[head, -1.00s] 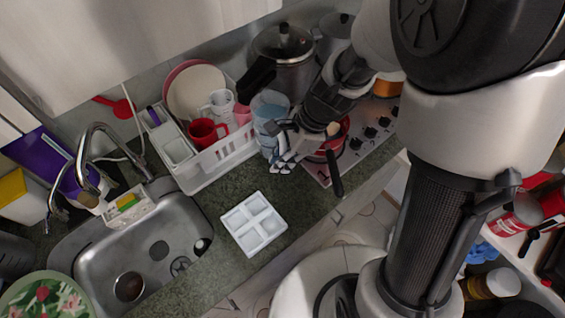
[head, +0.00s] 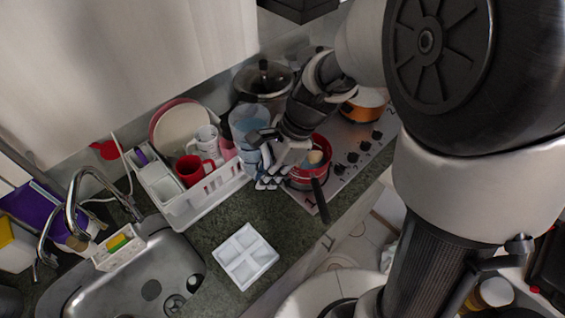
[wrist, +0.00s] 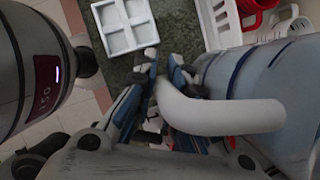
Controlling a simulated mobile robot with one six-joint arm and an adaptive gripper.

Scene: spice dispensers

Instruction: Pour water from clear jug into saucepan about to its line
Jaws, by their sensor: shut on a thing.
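The clear jug (head: 243,122), bluish and see-through, is held by my gripper (head: 268,172) between the dish rack and the stove. In the wrist view the jug (wrist: 268,85) fills the right side, and my gripper (wrist: 163,72) is shut around its pale curved handle (wrist: 215,116). The jug looks roughly upright; I cannot make out its water level. The red saucepan (head: 298,181) sits on the stove, just right of my gripper, its dark handle pointing to the front. My gripper partly covers it. A beige object shows at the saucepan; its line is not visible.
A white dish rack (head: 207,195) with red and white mugs stands left of the jug. A large lidded pot (head: 263,80) is behind it. An orange pot (head: 366,100) stands at the back of the stove. A white divided tray (head: 245,257) lies on the front counter.

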